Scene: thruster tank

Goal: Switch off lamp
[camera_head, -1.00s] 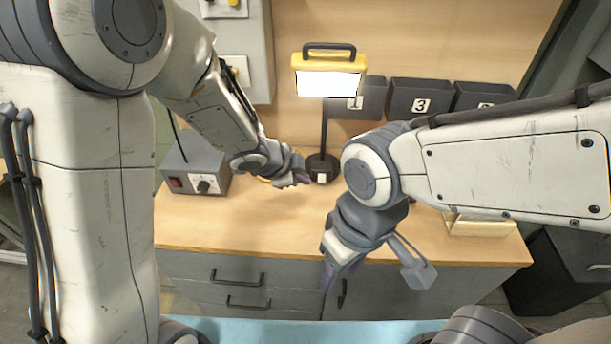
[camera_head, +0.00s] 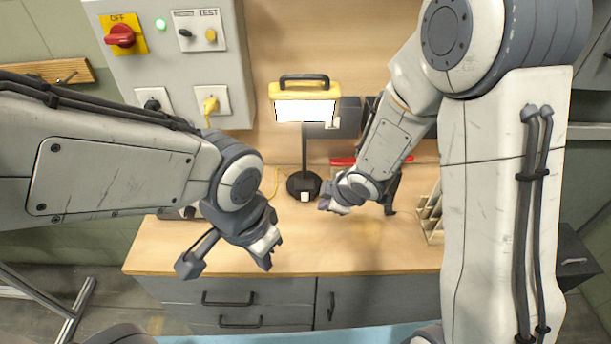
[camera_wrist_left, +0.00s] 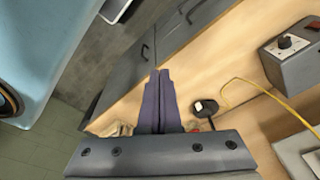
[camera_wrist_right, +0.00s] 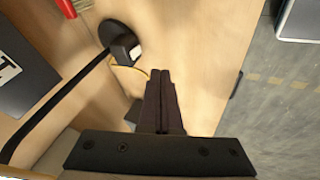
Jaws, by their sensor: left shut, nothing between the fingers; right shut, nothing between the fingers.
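The lamp (camera_head: 303,90) stands on the bench with a yellow head, a black handle and a bright white panel that looks lit. Its post runs down to a round black base (camera_head: 296,181) with a white switch (camera_head: 306,196) on its front. The switch also shows in the right wrist view (camera_wrist_right: 135,51) and the left wrist view (camera_wrist_left: 198,106). My right gripper (camera_head: 325,203) is shut and empty, just right of the switch and apart from it. My left gripper (camera_head: 270,257) is shut and empty, over the bench's front part, left of and nearer than the lamp.
A grey control cabinet (camera_head: 185,70) with a red knob (camera_head: 121,36) hangs at the back left. A red-handled thing (camera_head: 343,161) and a divided tray (camera_head: 430,215) are at the right. A yellow cable (camera_wrist_left: 240,90) lies beside the lamp base. The front middle of the bench (camera_head: 330,255) is clear.

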